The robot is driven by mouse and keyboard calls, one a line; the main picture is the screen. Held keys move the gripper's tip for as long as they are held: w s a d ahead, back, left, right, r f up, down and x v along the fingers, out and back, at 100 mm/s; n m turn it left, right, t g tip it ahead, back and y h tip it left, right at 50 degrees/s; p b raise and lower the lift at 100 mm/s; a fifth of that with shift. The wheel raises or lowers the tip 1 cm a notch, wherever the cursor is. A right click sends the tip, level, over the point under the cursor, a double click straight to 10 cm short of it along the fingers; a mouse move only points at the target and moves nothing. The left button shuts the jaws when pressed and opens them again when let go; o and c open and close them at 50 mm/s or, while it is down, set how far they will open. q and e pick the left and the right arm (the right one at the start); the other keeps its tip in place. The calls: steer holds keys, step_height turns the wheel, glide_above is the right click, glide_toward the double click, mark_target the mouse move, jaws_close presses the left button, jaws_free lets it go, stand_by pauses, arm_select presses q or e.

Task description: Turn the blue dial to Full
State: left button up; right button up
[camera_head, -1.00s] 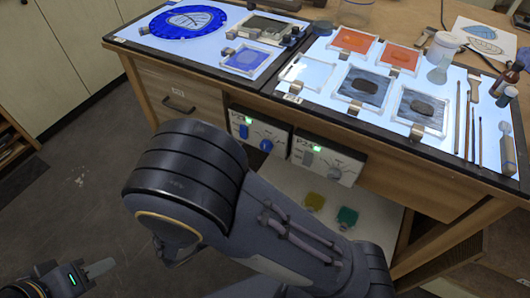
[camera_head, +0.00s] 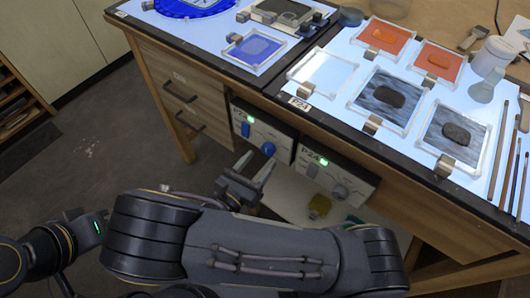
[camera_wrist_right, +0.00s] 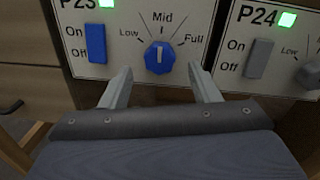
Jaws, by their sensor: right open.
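The blue dial (camera_head: 268,148) is on the white front of the left control box, under the table edge. In the right wrist view the dial (camera_wrist_right: 159,57) has a white mark pointing about straight up at Mid, with Low to its left and Full to its right. My right gripper (camera_head: 256,168) is open and empty just in front of the box. In the right wrist view its two fingers (camera_wrist_right: 161,82) are spread below and to either side of the dial, with no contact visible. My left gripper's fingers are not visible.
A blue On/Off switch (camera_wrist_right: 95,50) is left of the dial on P23. The P24 box (camera_head: 336,174), with grey switch and dial, is close to the right. The light table (camera_head: 305,103) overhangs both boxes and holds glass frames. Drawers (camera_head: 190,100) are at the left.

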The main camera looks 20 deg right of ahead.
mark_target(266, 153)
steer(key=shift+x, duration=1.6)
steer(key=shift+c, duration=0.5)
steer(key=c, duration=0.9)
